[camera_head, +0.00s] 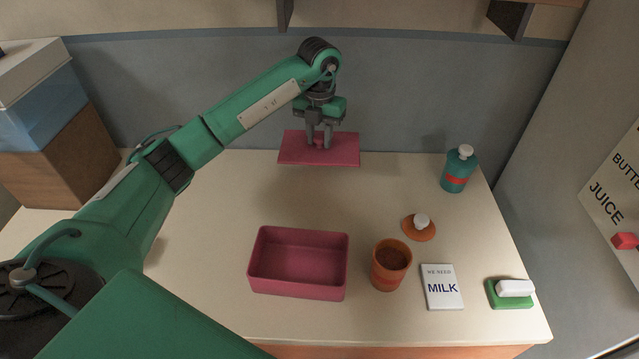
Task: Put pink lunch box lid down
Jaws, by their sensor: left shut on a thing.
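The pink lunch box lid (291,149) is a flat rectangle with a small knob, at the back of the counter near the wall. My left gripper (319,141) points down over it and is shut on the knob at its middle. The lid looks level; I cannot tell whether it touches the counter or hangs just above it. The open pink lunch box (298,264) stands empty nearer the front, apart from the lid. My right gripper is not in view.
An orange cup (390,266), an orange lid with a white knob (420,227), a "MILK" note (441,287) and a green-and-white block (512,293) are at the right. A teal bottle (458,169) stands at the back right. Stacked boxes (60,150) are at the left. The counter between lid and box is clear.

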